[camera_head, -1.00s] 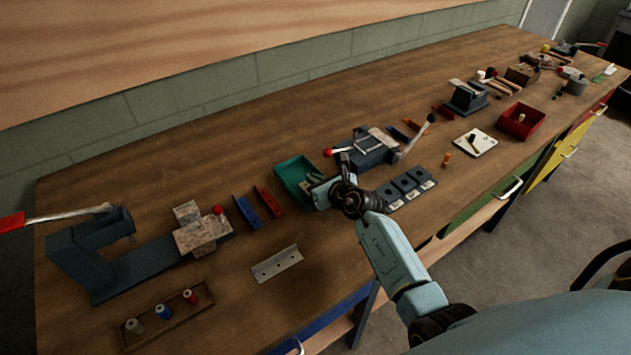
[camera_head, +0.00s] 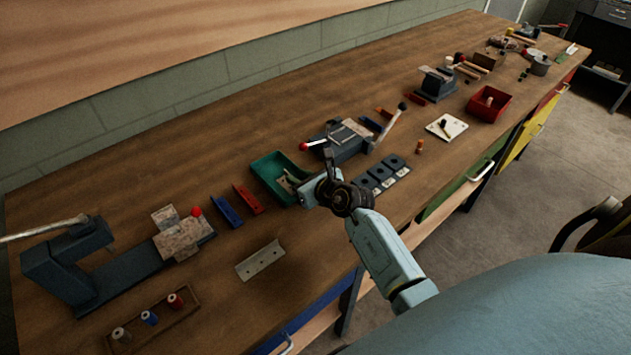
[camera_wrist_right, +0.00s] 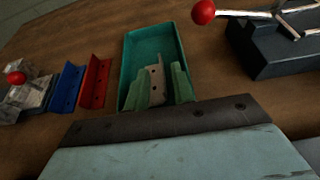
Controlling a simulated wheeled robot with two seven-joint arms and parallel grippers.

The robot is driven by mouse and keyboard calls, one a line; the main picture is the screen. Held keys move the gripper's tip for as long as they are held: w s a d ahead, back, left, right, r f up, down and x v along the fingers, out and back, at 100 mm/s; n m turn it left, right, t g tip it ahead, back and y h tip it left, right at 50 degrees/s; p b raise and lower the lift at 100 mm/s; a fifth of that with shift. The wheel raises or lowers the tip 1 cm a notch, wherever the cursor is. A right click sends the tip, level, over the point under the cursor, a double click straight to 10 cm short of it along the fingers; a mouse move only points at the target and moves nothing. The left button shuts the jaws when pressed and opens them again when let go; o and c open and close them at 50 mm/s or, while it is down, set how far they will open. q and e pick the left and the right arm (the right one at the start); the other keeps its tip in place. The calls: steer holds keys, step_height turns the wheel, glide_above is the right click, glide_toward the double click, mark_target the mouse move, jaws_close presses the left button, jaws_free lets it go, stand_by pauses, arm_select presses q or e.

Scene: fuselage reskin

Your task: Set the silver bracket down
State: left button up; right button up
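A grey-silver bracket with holes (camera_wrist_right: 156,82) shows in the right wrist view, inside the outline of the green tray (camera_wrist_right: 128,62). Pale green stepped pieces, which look like my right gripper's fingers (camera_wrist_right: 160,88), flank it on both sides. I cannot tell whether they touch the bracket or whether it rests on the tray floor. In the head view my right gripper (camera_head: 308,187) is at the right edge of the green tray (camera_head: 262,164). Another silver bracket with holes (camera_head: 260,261) lies on the bench in front. My left gripper is out of view.
A blue bracket (camera_head: 227,211) and a red bracket (camera_head: 248,199) lie left of the tray. A vise with a red-knobbed lever (camera_head: 342,142) stands behind my right gripper. A wooden spool tray (camera_head: 180,322) is at the front left. Bare bench surrounds the front bracket.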

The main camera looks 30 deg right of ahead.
steer(key=p+v, duration=0.1)
steer(key=v, duration=0.7)
steer(key=shift+s, duration=0.3)
